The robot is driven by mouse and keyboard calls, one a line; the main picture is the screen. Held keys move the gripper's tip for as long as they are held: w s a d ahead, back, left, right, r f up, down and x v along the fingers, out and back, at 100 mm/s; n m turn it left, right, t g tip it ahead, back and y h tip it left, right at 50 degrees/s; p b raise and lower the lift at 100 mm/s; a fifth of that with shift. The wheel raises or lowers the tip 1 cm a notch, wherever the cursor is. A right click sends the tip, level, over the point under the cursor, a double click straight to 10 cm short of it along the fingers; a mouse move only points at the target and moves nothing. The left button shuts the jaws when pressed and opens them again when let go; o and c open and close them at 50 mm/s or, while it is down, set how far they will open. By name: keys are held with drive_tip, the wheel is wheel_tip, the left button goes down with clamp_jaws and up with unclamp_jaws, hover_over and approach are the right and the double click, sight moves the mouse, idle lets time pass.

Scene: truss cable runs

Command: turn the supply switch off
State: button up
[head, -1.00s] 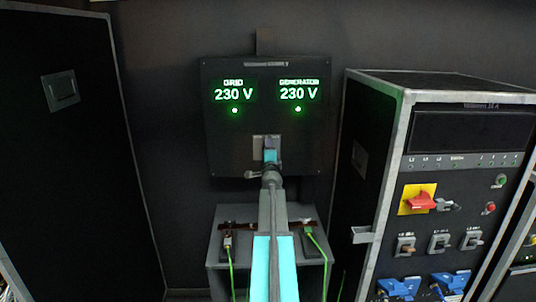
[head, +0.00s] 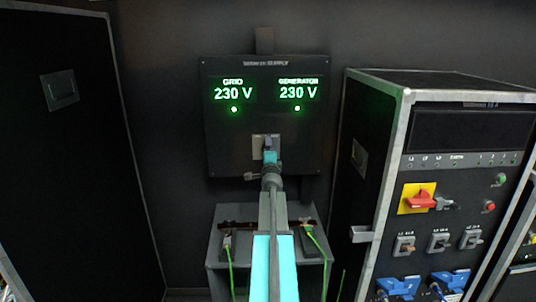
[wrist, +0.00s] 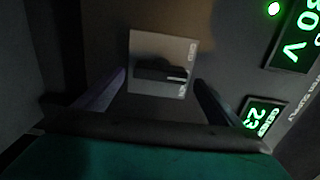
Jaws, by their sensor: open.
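The supply switch is a dark knob (wrist: 160,70) with a white mark on a pale square plate (wrist: 143,46), centred in the wrist view. In the head view the plate (head: 257,143) sits low on the dark supply panel (head: 222,150), mostly behind my gripper. My gripper (head: 270,150) points at the plate. In the wrist view my gripper (wrist: 159,78) is open, with one finger on each side of the knob. No contact with the knob shows. The knob's white mark lies toward the right in the wrist view. The panel's grid and generator displays both read 230 V in green.
A rack (head: 425,185) at the right carries a red rotary switch (head: 420,200) on a yellow plate, breakers and blue sockets. A grey box (head: 222,250) with green cables stands below the panel. A tall dark case (head: 60,160) is at the left.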

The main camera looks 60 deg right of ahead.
drive_tip(key=v, duration=1.2)
drive_tip(key=shift+b, duration=0.4)
idle(0.5)
